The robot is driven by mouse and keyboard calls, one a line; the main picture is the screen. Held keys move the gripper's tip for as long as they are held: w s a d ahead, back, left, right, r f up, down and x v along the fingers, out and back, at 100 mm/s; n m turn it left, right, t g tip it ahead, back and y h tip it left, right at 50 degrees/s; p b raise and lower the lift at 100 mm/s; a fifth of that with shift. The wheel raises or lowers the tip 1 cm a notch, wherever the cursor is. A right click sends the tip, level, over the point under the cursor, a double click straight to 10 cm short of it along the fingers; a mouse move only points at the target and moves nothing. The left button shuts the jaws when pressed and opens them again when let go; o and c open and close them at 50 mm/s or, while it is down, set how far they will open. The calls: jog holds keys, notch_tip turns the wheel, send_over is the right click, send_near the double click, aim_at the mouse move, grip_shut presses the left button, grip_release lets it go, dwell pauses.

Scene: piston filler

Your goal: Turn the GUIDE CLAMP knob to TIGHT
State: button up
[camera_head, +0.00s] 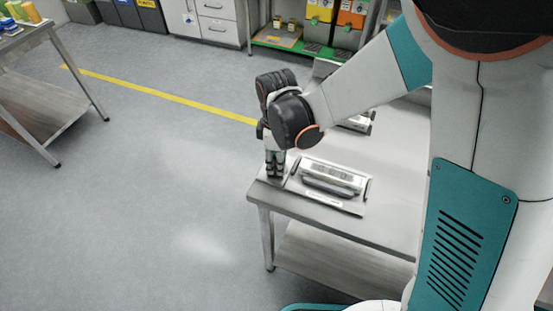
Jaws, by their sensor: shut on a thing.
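My gripper (275,175) points straight down at the near left corner of the steel table (385,232). Its fingers are shut at the left end of a low metal unit (335,175) with a dark bar along its front. The GUIDE CLAMP knob itself cannot be made out; the fingers hide what they are closed around, which I take to be the knob. Its pointer and the TIGHT mark cannot be read. A small pale label strip (323,199) lies along the front of the unit, too small to read.
More equipment (357,123) stands farther back on the table, partly behind my arm. A side table (40,90) with colored items is at the far left. White drawers (215,20) and a green-edged shelf (290,45) with bins stand at the back. The floor at left is clear.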

jog(key=shift+m, duration=0.4)
jog(key=m, duration=0.3)
jog(key=shift+m, duration=0.3)
jog(key=m, duration=0.4)
jog(key=shift+m+b, duration=0.3)
jog(key=m, duration=0.4)
jog(key=shift+m, duration=2.5)
jog(key=o, duration=1)
jog(key=shift+o, duration=0.2)
